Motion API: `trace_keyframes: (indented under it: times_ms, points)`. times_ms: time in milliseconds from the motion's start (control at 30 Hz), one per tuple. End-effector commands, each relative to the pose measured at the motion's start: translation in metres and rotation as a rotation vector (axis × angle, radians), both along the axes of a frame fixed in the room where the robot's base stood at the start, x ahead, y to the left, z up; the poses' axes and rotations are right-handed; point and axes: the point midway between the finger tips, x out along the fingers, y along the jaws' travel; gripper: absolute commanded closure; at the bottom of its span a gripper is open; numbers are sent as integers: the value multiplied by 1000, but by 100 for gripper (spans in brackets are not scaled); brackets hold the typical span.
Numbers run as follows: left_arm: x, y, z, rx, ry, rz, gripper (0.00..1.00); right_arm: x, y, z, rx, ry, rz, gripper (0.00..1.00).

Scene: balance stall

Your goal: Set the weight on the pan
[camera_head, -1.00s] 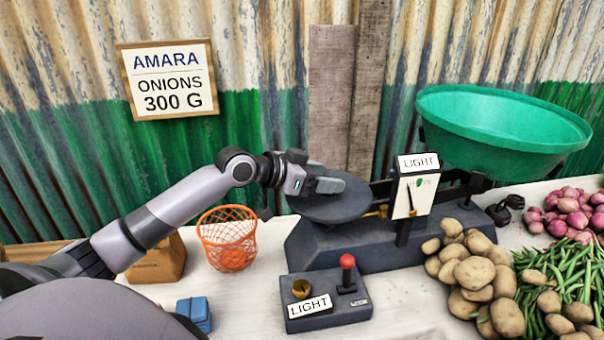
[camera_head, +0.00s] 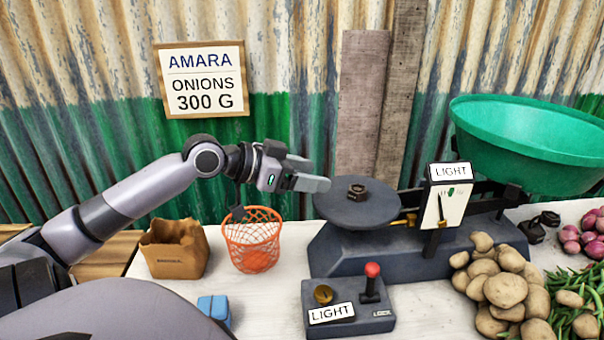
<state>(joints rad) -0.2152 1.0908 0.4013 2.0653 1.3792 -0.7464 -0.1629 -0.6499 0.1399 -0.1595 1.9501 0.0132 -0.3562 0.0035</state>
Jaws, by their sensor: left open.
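A small dark hexagonal weight (camera_head: 357,191) stands on the flat round dark pan (camera_head: 343,212) on the left side of the balance. My left gripper (camera_head: 312,182) is open and empty, just left of the weight and above the pan's left edge, apart from the weight. The green bowl (camera_head: 525,143) sits high on the balance's right side. The balance's dial plate (camera_head: 440,208) carries a sign reading LIGHT. My right gripper is not in view.
An orange wire basket (camera_head: 253,246) and a brown paper bag (camera_head: 173,250) stand left of the balance. A control box (camera_head: 378,318) with a red-knobbed lever is in front. Potatoes (camera_head: 503,291), beans and onions crowd the right. Other dark weights (camera_head: 533,231) stand behind the potatoes.

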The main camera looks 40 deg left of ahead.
Motion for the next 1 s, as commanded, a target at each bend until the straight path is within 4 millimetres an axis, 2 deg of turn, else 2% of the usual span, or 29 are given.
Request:
trace_keyframes:
  times_ms: [267, 1000]
  points:
    - [-9, 4, 4, 1, 1, 1, 32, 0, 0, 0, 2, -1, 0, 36]
    - [-9, 4, 4, 2, 0, 1, 32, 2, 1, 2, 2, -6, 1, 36]
